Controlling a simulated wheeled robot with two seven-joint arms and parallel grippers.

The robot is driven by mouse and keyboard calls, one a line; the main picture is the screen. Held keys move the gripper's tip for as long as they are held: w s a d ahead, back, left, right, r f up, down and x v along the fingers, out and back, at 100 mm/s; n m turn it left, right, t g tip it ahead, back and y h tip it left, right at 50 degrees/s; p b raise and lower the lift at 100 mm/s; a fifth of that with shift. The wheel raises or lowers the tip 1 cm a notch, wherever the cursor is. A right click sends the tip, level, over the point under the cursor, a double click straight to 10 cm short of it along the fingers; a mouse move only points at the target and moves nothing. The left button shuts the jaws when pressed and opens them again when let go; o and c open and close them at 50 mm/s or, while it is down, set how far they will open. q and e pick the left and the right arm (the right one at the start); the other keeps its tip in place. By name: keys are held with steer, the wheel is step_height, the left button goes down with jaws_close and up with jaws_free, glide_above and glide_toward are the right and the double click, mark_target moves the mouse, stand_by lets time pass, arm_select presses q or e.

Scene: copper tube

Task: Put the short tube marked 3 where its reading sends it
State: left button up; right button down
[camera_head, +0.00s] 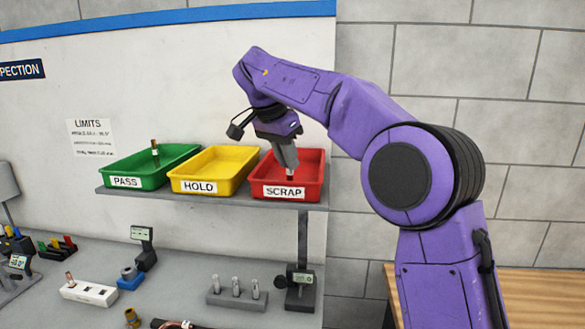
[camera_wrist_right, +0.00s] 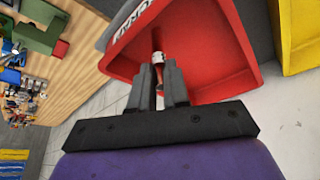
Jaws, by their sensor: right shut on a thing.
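My right gripper (camera_head: 289,168) is lowered over the red SCRAP tray (camera_head: 312,163) and points down into it. In the right wrist view its fingers (camera_wrist_right: 159,85) are shut on a short copper tube (camera_wrist_right: 157,58) with a white band. The number on the band cannot be read. The tube's lower end also shows in the head view (camera_head: 290,175), just behind the tray's front wall. I cannot tell whether it touches the tray floor. The yellow HOLD tray (camera_head: 215,165) looks empty. The green PASS tray (camera_head: 125,172) holds an upright copper tube (camera_head: 155,149). My left gripper is out of view.
The trays stand side by side on a grey shelf (camera_head: 240,198). Below on the bench are a white block (camera_head: 88,293) with a copper piece, a grey block with several pins (camera_head: 236,296) and small gauges. A LIMITS sheet (camera_head: 93,138) hangs on the wall.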

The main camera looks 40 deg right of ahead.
steer(key=shift+w, duration=0.2)
steer(key=c, duration=1.1)
jaws_free()
steer(key=shift+w+a, duration=0.15)
steer(key=shift+w, duration=0.05)
steer(key=shift+s+r, duration=0.1)
steer(key=shift+s, duration=0.1)
steer(key=shift+r+p, duration=0.35)
steer(key=shift+r, duration=0.05)
steer(key=p+v, duration=0.3)
steer(key=v, duration=0.8)
steer(key=shift+a, duration=0.2)
